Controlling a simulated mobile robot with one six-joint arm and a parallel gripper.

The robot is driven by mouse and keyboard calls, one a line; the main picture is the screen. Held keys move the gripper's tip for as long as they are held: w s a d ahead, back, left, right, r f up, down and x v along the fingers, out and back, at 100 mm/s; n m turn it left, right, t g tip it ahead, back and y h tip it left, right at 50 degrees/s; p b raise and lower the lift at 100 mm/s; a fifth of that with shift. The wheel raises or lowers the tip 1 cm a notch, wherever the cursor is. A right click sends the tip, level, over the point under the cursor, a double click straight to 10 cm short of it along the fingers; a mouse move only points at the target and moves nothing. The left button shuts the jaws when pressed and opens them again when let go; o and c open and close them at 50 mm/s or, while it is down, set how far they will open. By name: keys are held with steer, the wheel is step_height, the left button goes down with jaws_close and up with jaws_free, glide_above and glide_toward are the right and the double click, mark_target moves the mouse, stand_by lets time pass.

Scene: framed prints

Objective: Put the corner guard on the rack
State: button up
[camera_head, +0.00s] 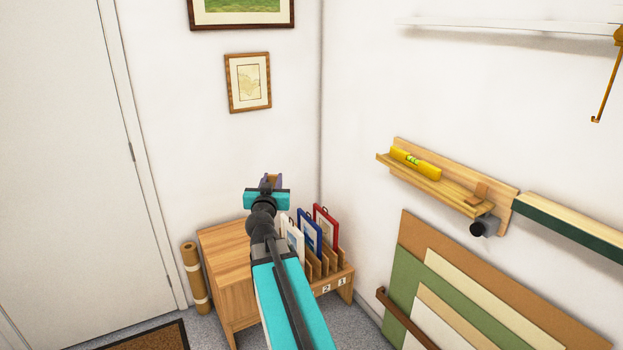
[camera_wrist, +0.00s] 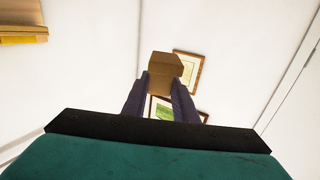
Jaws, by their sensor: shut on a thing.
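My gripper (camera_head: 271,182) is raised above the wooden cabinet, facing away from the head camera. In the wrist view its two dark purple fingers (camera_wrist: 163,92) are shut on a small brown block-shaped piece, which looks like the corner guard (camera_wrist: 165,66). In the head view my gripper mostly hides this piece. A wooden wall rack (camera_head: 400,176) is fixed to the right wall, well to the right of my gripper. It bears a yellow spirit level (camera_head: 416,164) and a small brown piece (camera_head: 478,193).
The cabinet (camera_head: 222,245) stands in the corner, with slots holding white, blue (camera_head: 309,233) and red (camera_head: 326,228) frames. A rolled tube (camera_head: 195,275) stands left of it. Flat boards (camera_head: 405,270) lean below the wall rack. Two framed pictures hang on the back wall.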

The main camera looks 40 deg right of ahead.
steer(key=w+a+r+n+t+y, duration=0.1)
steer(key=w+a+r+n+y, duration=0.1)
steer(key=a, duration=1.1)
steer(key=w+a+r+n+t+y, duration=0.2)
steer(key=w+a+n+y, duration=0.2)
steer(key=a, duration=1)
steer(key=w+a+r+n+t+y, duration=0.2)
steer(key=w+a+y, duration=0.3)
steer(key=a, duration=0.9)
steer(key=shift+w+a+n+y, duration=0.15)
steer(key=shift+a+n+y, duration=0.1)
steer(key=shift+n+y, duration=0.5)
steer(key=shift+a+r, duration=0.1)
